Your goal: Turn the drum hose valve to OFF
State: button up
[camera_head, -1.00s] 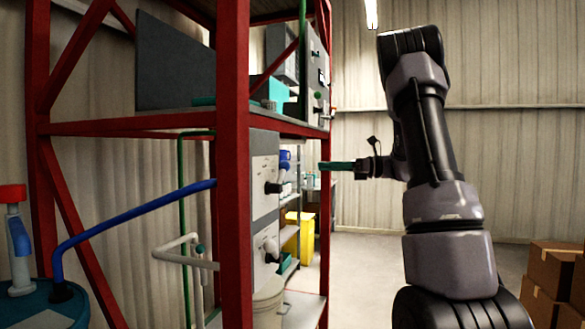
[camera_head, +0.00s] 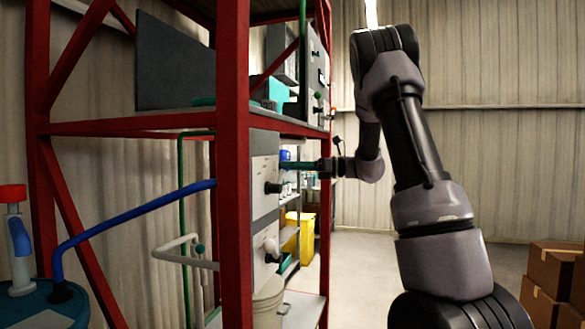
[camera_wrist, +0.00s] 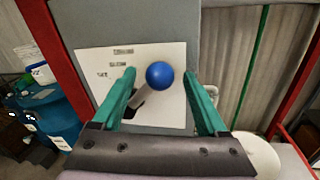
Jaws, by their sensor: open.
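The valve's blue ball knob (camera_wrist: 159,75) shows in the wrist view in front of a white label plate (camera_wrist: 95,60). Its short grey lever (camera_wrist: 122,97) and dark hub are lower left of the ball, partly behind my left finger. The plate's small lettering is too blurred to read surely. In the head view the valve's dark hub (camera_head: 273,188) sticks out of the grey panel (camera_head: 264,150). My gripper (camera_wrist: 159,73) is open, with its teal fingers on either side of the ball; I cannot tell whether they touch it. In the head view my gripper (camera_head: 284,166) reaches the panel from the right.
A red rack post (camera_head: 233,200) stands left of the panel. A blue hose (camera_head: 130,214) runs from the rack to a blue drum (camera_head: 30,305). A second valve with a pale handle (camera_head: 271,247) is below. Cardboard boxes (camera_head: 555,275) stand at right.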

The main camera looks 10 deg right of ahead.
grip_shut()
dwell(1.4)
